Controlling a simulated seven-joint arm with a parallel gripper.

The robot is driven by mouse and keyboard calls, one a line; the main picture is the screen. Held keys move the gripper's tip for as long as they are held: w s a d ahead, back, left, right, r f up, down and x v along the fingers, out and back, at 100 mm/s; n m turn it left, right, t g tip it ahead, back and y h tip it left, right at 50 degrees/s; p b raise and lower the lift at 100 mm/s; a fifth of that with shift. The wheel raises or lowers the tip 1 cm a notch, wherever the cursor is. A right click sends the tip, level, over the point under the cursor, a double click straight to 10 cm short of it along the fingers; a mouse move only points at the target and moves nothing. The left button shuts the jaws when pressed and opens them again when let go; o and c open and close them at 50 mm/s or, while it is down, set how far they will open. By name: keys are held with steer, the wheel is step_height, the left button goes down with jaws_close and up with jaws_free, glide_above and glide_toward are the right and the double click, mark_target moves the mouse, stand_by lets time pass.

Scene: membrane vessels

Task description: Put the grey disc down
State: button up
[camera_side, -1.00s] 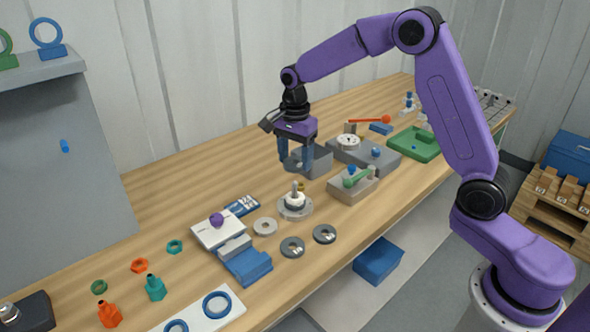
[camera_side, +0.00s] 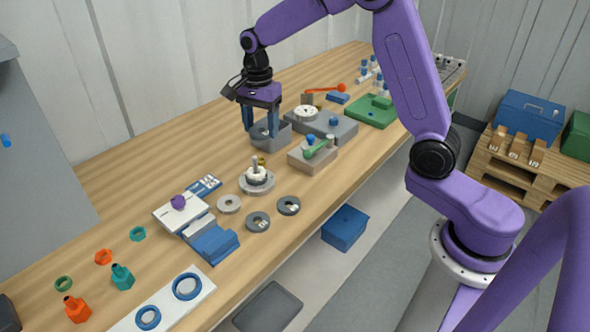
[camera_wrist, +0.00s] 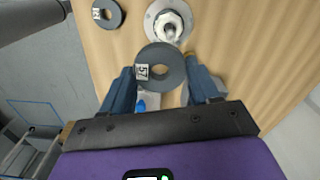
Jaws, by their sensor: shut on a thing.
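My gripper (camera_side: 262,132) is shut on the grey disc (camera_wrist: 160,67), a flat ring with a centre hole and a white label, which looks like "57". In the wrist view the disc lies between my two blue fingers (camera_wrist: 163,88). In the side view my gripper is raised above the bench, by the grey open box (camera_side: 284,134); the disc is mostly hidden there by the fingers. The round metal fixture (camera_side: 257,181) with an upright post and a white part around it stands in front; it also shows in the wrist view (camera_wrist: 168,22).
Two dark labelled rings (camera_side: 258,222) (camera_side: 289,205) and a paler ring (camera_side: 229,204) lie flat near the fixture. A beige block (camera_side: 312,156) with a green handle and a grey block (camera_side: 335,125) stand to the right. Bare wood lies left of the box.

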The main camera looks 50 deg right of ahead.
glide_above(310, 190)
step_height(310, 190, down, 8)
steer(key=shift+f, duration=3.9)
steer(key=o, duration=1)
steer(key=shift+f, duration=0.1)
steer(key=shift+o, duration=0.2)
